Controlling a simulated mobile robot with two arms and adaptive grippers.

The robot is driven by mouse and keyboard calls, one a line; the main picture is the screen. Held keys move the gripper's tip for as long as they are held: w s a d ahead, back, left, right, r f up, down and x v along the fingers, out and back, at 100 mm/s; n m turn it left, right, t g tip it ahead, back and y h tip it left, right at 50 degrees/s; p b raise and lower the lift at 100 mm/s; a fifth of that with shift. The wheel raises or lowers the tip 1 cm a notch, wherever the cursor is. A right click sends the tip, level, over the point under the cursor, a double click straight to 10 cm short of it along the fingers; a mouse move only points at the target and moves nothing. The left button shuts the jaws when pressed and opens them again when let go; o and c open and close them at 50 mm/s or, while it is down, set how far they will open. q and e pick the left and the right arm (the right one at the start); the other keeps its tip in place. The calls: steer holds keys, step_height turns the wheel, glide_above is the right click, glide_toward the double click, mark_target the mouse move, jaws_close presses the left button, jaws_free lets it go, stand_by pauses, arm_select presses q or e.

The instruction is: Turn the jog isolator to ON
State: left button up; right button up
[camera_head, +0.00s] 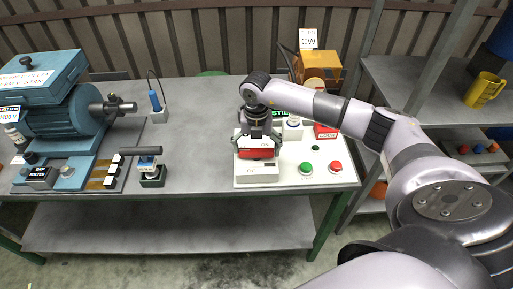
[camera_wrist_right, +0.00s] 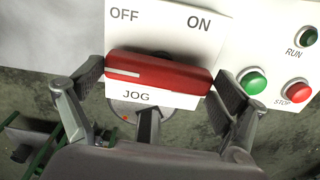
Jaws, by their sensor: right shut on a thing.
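The jog isolator has a red bar handle (camera_wrist_right: 160,72) with a white stripe at its left end, on a white plate (camera_wrist_right: 172,30) marked OFF at upper left, ON at upper right and JOG below. In the right wrist view the handle lies nearly level, its right end slightly lower, and the stripe is on the OFF side. My right gripper (camera_wrist_right: 160,84) is shut on the handle, one finger at each end. In the head view my right gripper (camera_head: 257,138) is over the red handle (camera_head: 257,153) and partly hides it. My left gripper is not in view.
Green (camera_head: 306,168) and red (camera_head: 335,168) push buttons sit right of the isolator on the white panel. A blue motor (camera_head: 62,110) stands at the bench's left, with a black-handled device (camera_head: 150,165) nearer the middle. A yellow mug (camera_head: 484,90) stands on the right shelf.

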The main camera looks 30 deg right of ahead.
mark_target(257, 150)
steer(key=m, duration=1.3)
steer(key=shift+m+p, duration=0.45)
steer(key=shift+m, duration=1.95)
steer(key=o, duration=0.9)
steer(key=shift+c, duration=0.2)
steer(key=shift+r, duration=0.1)
step_height(257, 150, up, 12)
